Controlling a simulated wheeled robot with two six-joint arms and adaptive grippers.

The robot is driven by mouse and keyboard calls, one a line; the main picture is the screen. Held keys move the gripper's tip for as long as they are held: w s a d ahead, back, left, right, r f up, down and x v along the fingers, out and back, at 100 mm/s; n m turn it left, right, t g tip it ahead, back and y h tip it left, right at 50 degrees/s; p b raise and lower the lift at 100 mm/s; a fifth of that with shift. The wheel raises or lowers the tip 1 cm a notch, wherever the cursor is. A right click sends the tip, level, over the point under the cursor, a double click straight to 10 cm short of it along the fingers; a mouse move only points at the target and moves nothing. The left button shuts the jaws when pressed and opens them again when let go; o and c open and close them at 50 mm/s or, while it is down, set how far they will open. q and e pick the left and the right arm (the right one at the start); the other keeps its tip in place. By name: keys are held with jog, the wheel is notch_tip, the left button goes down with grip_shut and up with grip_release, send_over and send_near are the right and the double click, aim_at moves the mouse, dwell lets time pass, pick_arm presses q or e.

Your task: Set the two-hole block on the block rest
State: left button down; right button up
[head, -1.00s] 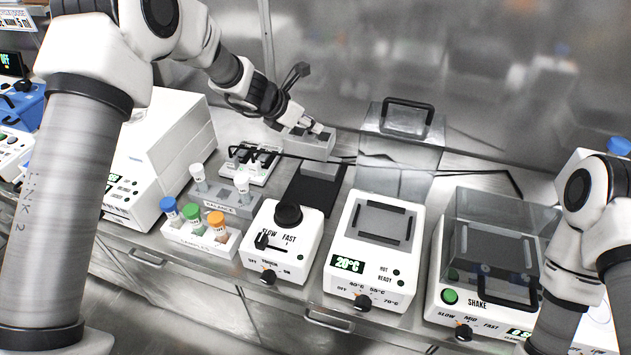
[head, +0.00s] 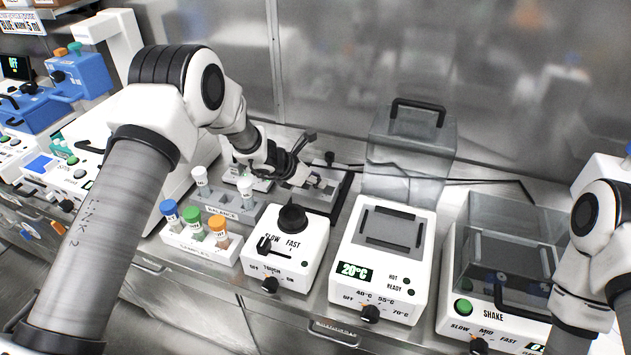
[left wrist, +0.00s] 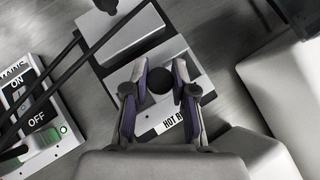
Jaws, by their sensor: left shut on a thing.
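My left gripper (head: 306,180) is low over the dark block rest (head: 343,190), behind the round-topped white device. It is shut on the light grey two-hole block, which is mostly hidden by the fingers in the head view. In the left wrist view the fingers (left wrist: 160,84) stand on either side of a round black knob. My right gripper is out of view.
A grey rack with white-capped tubes (head: 232,212) and the samples rack (head: 200,248) stand left of the rest. The touch mixer (head: 287,245) and the 20°C heater (head: 383,258) stand in front. A clear cover with a black handle (head: 418,112) is at right, behind.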

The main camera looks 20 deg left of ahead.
pick_arm(q)
jog(key=shift+w+f, duration=0.15)
jog(key=shift+f, duration=0.3)
jog(key=c, duration=1.4)
grip_release()
jog(key=shift+f, duration=0.1)
jog(key=o, duration=0.4)
jog(key=shift+o, duration=0.2)
